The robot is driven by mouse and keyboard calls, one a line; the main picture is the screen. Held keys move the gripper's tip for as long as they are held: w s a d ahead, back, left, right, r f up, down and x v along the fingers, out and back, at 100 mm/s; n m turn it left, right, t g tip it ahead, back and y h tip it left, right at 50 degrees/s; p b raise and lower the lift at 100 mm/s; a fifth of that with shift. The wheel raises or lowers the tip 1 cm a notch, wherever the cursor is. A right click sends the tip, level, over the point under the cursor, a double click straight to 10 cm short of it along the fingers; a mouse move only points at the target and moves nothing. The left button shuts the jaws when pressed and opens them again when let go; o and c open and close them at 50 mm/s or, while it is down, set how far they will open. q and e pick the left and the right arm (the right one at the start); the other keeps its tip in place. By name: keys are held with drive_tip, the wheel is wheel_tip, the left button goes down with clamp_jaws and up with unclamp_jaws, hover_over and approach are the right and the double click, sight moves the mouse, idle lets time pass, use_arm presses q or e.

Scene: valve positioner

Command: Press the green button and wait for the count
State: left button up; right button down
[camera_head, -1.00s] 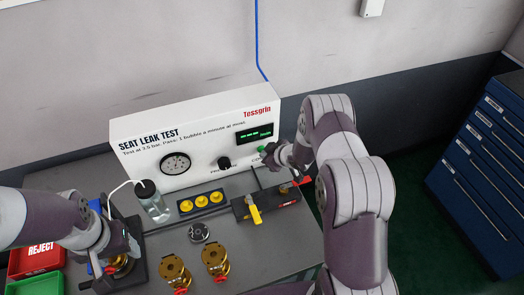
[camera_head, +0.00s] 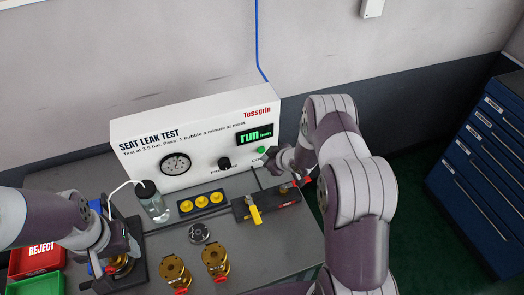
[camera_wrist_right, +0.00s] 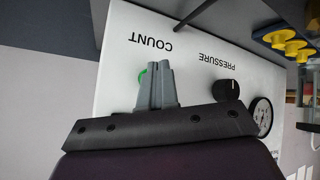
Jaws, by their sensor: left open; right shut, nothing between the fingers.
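The green button (camera_head: 262,150) is on the front of the white seat leak test panel (camera_head: 140,165), under the display (camera_head: 255,136), which reads "run" in green. My right gripper (camera_head: 269,157) is shut and empty, its tips close to the button. In the right wrist view the shut fingers (camera_wrist_right: 160,75) partly cover the green button (camera_wrist_right: 142,76), by the COUNT label; I cannot tell whether they touch it. My left gripper (camera_head: 118,262) is open at the black fixture (camera_head: 138,245), around or beside a brass valve there; its fingertips are partly hidden.
A gauge (camera_head: 175,163) and the black pressure knob (camera_head: 224,163) are on the panel. A red reject bin (camera_head: 35,262) is at left.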

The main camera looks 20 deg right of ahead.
drive_tip(key=shift+s+p, duration=0.55)
drive_tip(key=shift+s, duration=1.95)
drive_tip(key=s+a+r+m+g+h+b, duration=0.1)
drive_tip(key=s+r+m+g+h, duration=0.4)
drive_tip(key=r, duration=0.8)
drive_tip(key=s+a+r+m+g+y, duration=0.1)
drive_tip(key=s+a+r, duration=0.1)
drive_tip(key=s, duration=0.6)
drive_tip(key=s+a+r+m+g+y, duration=0.1)
drive_tip(key=s+a+r, duration=0.2)
drive_tip(key=s, duration=0.6)
drive_tip(key=shift+r, duration=0.6)
